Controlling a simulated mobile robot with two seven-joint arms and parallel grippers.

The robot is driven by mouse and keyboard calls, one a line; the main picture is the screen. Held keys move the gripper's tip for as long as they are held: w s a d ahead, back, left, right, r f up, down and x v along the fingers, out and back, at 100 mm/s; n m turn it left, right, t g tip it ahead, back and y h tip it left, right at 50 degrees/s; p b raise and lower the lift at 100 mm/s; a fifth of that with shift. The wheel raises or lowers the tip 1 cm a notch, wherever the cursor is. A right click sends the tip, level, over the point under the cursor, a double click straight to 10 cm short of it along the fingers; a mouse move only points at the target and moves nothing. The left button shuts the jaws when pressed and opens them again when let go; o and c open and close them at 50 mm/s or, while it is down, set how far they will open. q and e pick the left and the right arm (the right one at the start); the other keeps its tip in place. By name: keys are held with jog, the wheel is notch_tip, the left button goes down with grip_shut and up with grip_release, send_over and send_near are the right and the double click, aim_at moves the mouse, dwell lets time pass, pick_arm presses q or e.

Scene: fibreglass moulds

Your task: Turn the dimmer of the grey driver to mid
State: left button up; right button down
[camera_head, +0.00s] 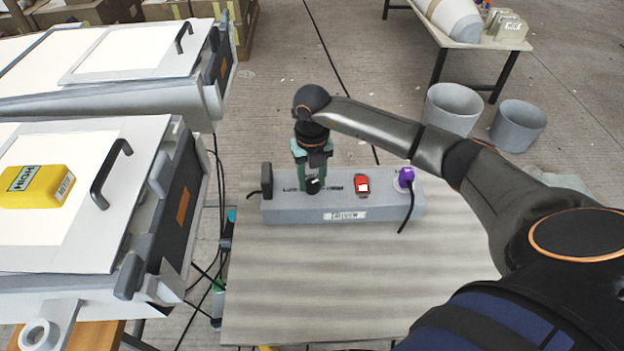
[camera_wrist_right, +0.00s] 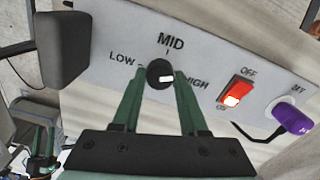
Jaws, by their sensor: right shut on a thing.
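The grey driver (camera_head: 290,212) is a long box on the table, with a printed top panel (camera_wrist_right: 205,70). Its dimmer is a round black knob (camera_wrist_right: 155,70) with a white mark, among the labels LOW, MID and HIGH. The mark sits on the knob's right side, toward HIGH rather than MID. My right gripper (camera_wrist_right: 160,82) points down at the panel, its green fingers shut on the knob from both sides. In the head view the right gripper (camera_head: 312,176) largely hides the knob.
On the driver, right of the knob, are a red switch (camera_head: 362,185) and a purple plug (camera_head: 405,177) with a black cable. A black handle-like part (camera_head: 267,180) stands at its left end. The table (camera_head: 320,290) is clear in front.

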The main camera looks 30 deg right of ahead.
jog(key=shift+n, duration=0.9)
jog(key=shift+n+b, duration=0.5)
jog(key=shift+n, duration=0.4)
jog(key=n, duration=0.2)
jog(key=shift+n+b, duration=0.4)
jog(key=n, duration=0.2)
jog(key=shift+n+b, duration=0.3)
jog(key=shift+b, duration=0.1)
jog(key=shift+n+b, duration=0.3)
jog(key=shift+n, duration=1.3)
pick_arm(q)
jog(key=shift+w+d+f+h, duration=0.15)
jog(key=shift+w+d+f, duration=0.1)
jog(key=shift+d+f, duration=0.3)
jog(key=shift+w+d+f+h, duration=0.15)
jog(key=shift+w+d+f, duration=0.05)
jog(key=shift+d+f, duration=0.25)
jog(key=shift+w, duration=0.1)
